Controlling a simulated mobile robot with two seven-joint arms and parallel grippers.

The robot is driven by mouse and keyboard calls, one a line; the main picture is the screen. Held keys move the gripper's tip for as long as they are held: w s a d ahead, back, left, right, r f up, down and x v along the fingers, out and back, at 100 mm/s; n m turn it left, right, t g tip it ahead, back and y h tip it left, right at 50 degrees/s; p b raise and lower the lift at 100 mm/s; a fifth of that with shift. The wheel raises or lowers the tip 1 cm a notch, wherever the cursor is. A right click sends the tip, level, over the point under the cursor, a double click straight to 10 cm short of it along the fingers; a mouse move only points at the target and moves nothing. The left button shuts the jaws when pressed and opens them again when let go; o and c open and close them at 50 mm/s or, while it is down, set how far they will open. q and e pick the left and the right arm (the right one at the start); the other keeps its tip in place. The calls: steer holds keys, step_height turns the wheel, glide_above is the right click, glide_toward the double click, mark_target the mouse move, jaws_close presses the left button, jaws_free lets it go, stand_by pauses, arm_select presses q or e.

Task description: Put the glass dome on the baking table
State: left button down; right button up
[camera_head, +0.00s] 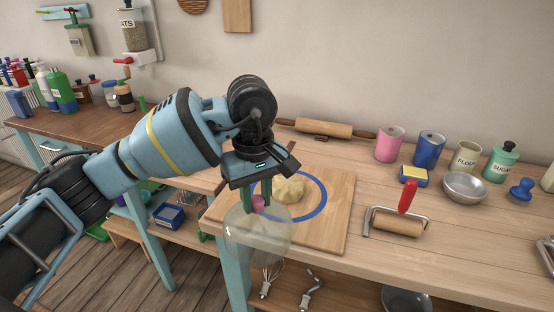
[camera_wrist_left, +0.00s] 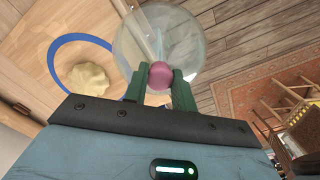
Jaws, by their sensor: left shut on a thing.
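The glass dome (camera_head: 257,240) is clear with a pink knob (camera_head: 258,203). My left gripper (camera_head: 258,195) is shut on the knob, and the dome hangs below it. In the head view the dome overlaps the front edge of the wooden board on the baking table (camera_head: 460,250). In the left wrist view the glass dome (camera_wrist_left: 170,40) shows beyond the green fingers of the left gripper (camera_wrist_left: 159,78), with planked floor behind part of it. A lump of dough (camera_head: 289,189) lies on the board inside a blue ring (camera_head: 322,208). My right gripper is not in view.
The wooden board (camera_head: 335,230) lies on the table. A small roller with a red handle (camera_head: 400,222), a metal bowl (camera_head: 464,187), a sponge (camera_head: 414,175) and several canisters (camera_head: 430,148) stand to the right. A rolling pin (camera_head: 323,127) lies at the back.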

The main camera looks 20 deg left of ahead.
arm_select(q)
steer(key=s+a+f+m, duration=0.4)
steer(key=s+f+m, duration=0.5)
steer(key=s, duration=0.3)
steer(key=shift+s+f+m, duration=0.2)
steer(key=shift+f+m, duration=0.1)
steer(key=shift+f, duration=0.35)
steer(key=shift+d, duration=0.15)
